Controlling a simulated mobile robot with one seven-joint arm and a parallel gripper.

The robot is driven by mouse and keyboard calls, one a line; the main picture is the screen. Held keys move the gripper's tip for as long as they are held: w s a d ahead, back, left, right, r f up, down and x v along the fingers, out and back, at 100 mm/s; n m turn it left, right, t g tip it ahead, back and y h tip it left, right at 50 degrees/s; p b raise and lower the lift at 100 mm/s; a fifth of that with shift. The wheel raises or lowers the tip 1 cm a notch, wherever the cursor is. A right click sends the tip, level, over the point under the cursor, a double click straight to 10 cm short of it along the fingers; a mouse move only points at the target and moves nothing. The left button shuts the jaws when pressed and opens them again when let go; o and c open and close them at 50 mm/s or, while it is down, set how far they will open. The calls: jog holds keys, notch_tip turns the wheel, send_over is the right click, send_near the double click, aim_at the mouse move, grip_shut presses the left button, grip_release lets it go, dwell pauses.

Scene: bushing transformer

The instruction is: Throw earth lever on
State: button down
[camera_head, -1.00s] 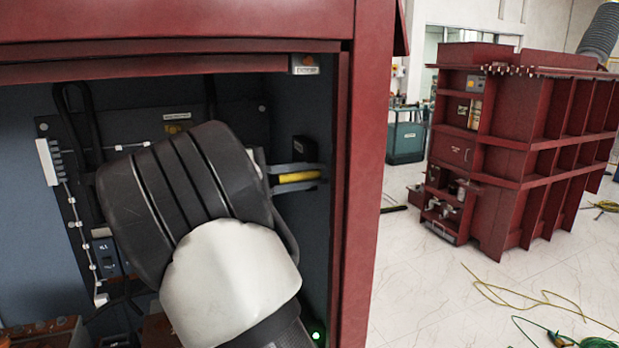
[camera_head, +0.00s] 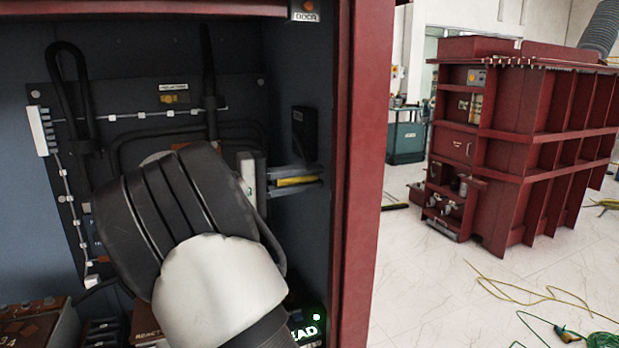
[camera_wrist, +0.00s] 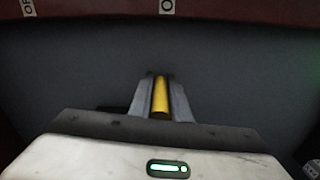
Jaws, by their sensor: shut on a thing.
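The yellow lever handle (camera_head: 297,181) is at the right inner wall of the open red cabinet, below a small black box. My gripper (camera_head: 317,177) is shut on it, with one grey finger above and one below in the head view. In the wrist view the yellow handle (camera_wrist: 160,98) lies lengthwise between the two fingers (camera_wrist: 160,84), against a dark grey wall. The lever's root and pivot are hidden or too dark to tell.
The cabinet's red right post (camera_head: 362,160) stands close to my gripper. Behind my arm are a dark panel with cables (camera_head: 165,115) and low boxes (camera_head: 40,322). A second red transformer (camera_head: 520,140) stands at the right, with cables on the pale floor.

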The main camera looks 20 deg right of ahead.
jog(key=shift+w+f, duration=0.1)
jog(key=shift+f, duration=0.1)
jog(key=c, duration=1.6)
grip_release()
jog(key=shift+c, duration=0.2)
jog(key=shift+a, duration=0.1)
jog(key=shift+a, duration=0.25)
jog(key=a+p, duration=0.2)
jog(key=a, duration=1.4)
jog(key=shift+a+p, duration=0.3)
jog(key=shift+a, duration=0.1)
